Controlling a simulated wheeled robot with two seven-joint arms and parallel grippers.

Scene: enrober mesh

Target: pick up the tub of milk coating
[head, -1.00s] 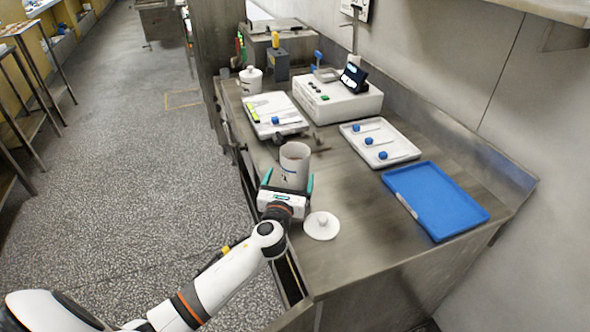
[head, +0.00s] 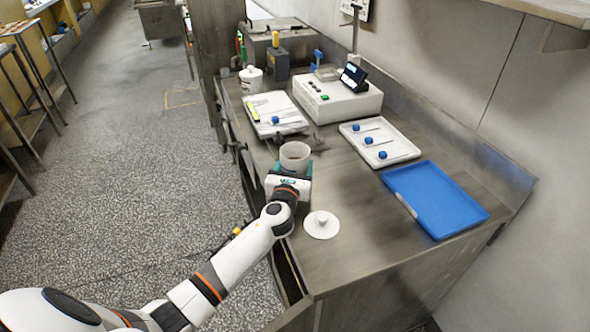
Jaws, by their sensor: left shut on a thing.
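A white open-topped tub (head: 295,154) stands near the front left edge of the steel counter, with something brown inside. My left gripper (head: 292,168) is shut on this tub from the near side. The gripper body hides the tub's lower part, so I cannot tell whether it touches the counter. A white lid with a knob (head: 321,225) lies on the counter to the right of the gripper. A second white tub, with its lid on (head: 251,79), stands at the far left of the counter. My right gripper is not in view.
A blue tray (head: 437,200) lies at the right. A white tray (head: 380,142) and another tray (head: 273,112) hold blue-ended tools. A white instrument (head: 337,97) stands behind. An open drawer (head: 287,272) is below the counter's left edge.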

